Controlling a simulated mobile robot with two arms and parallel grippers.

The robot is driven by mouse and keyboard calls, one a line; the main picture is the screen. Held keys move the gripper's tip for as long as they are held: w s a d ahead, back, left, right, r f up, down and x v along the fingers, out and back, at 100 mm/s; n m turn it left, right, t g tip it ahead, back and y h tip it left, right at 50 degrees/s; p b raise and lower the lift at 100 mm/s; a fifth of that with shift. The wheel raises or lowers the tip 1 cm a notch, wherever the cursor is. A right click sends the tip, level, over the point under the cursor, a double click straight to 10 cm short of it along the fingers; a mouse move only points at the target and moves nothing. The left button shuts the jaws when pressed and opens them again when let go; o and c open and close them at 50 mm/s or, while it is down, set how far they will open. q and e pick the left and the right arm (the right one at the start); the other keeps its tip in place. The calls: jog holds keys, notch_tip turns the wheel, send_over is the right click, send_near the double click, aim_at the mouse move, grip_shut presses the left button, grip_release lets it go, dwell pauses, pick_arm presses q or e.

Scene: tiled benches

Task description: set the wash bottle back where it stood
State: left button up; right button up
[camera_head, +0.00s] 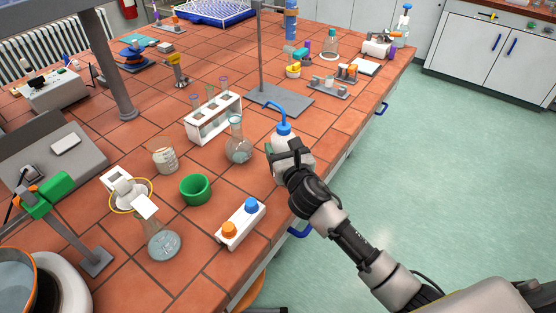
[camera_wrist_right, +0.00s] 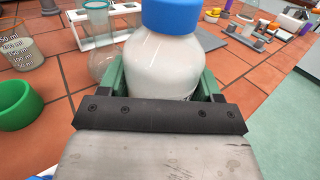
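The wash bottle (camera_head: 281,140) is white with a blue cap and a bent blue spout. It is upright near the bench's right edge. My right gripper (camera_head: 290,157) is at the bottle's body from the front right. In the right wrist view the bottle (camera_wrist_right: 165,65) fills the space between the green finger pads, which press close on both sides, so the right gripper (camera_wrist_right: 163,90) is shut on it. Its base is hidden behind the gripper, so I cannot tell whether it touches the tiles. My left gripper is not in view.
A round-bottomed flask (camera_head: 238,148) stands just left of the bottle, with a white test tube rack (camera_head: 214,121) behind it. A stand's grey base plate (camera_head: 282,100) lies farther back. A green bowl (camera_head: 195,189) and a white block with coloured knobs (camera_head: 240,224) are nearer.

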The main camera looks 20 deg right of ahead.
jog(key=shift+w+a+f, duration=0.35)
jog(key=shift+a+f, duration=0.1)
jog(key=shift+a, duration=0.1)
notch_tip(320, 180, down, 2)
jog(key=shift+f+b, duration=0.2)
jog(key=shift+b, duration=0.15)
jog(key=shift+f, duration=0.5)
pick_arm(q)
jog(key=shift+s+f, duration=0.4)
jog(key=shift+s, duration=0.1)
pick_arm(e)
jog(key=shift+o, duration=0.9)
jog(key=shift+f, duration=0.15)
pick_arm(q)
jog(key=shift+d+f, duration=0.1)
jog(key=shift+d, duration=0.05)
pick_arm(e)
jog(key=o, duration=0.4)
